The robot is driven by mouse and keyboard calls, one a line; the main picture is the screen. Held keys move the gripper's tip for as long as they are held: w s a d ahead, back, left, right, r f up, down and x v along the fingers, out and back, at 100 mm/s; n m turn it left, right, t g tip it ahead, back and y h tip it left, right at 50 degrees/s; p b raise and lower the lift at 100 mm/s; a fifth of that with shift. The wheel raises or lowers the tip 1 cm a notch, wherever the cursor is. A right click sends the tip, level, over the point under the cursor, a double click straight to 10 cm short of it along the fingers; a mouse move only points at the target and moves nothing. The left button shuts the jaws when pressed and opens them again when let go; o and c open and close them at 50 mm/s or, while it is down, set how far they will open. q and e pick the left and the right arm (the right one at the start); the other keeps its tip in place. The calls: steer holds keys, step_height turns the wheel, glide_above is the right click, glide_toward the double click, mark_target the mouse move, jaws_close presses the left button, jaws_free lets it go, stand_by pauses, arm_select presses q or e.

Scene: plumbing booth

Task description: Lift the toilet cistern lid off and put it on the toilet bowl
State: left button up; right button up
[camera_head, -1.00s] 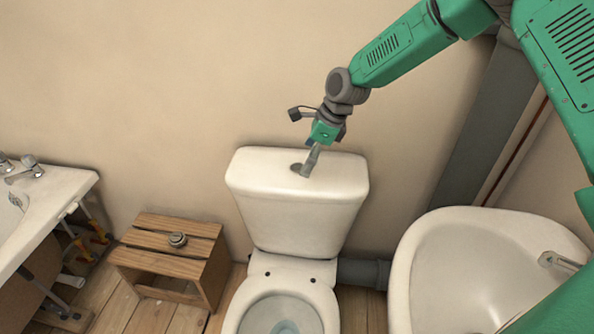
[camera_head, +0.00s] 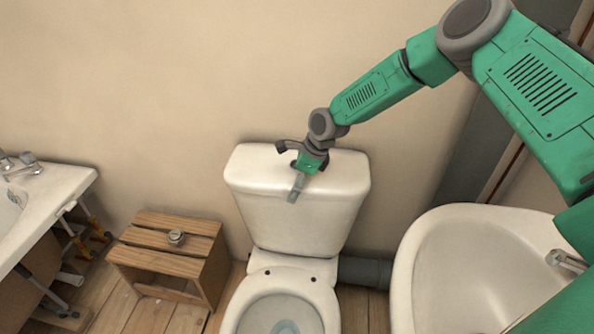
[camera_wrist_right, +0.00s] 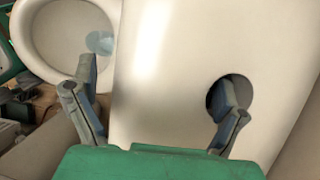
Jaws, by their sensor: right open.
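The white cistern lid (camera_head: 345,170) sits on the toilet cistern (camera_head: 298,222). It has a round hole in its top, seen in the right wrist view on the lid (camera_wrist_right: 170,50). My right gripper (camera_head: 299,178) is open over the lid; in the wrist view the gripper (camera_wrist_right: 158,78) has one finger at the hole, seemingly entering it, and the other beyond the lid's front edge. Contact cannot be told. The toilet bowl (camera_head: 246,304) stands below in front, its seat opening uncovered. My left gripper is not in view.
A wooden stool (camera_head: 160,258) with a small metal button (camera_head: 176,238) on it stands left of the toilet. A white basin (camera_head: 408,262) is close on the right, and a bathtub edge (camera_head: 70,188) is at far left. The wall is right behind the cistern.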

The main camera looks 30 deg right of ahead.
steer(key=shift+d, duration=0.15)
steer(key=c, duration=1.6)
steer(key=shift+c, duration=0.5)
steer(key=shift+w+a+r, duration=0.2)
steer(key=shift+w+a, duration=0.05)
steer(key=shift+a, duration=0.05)
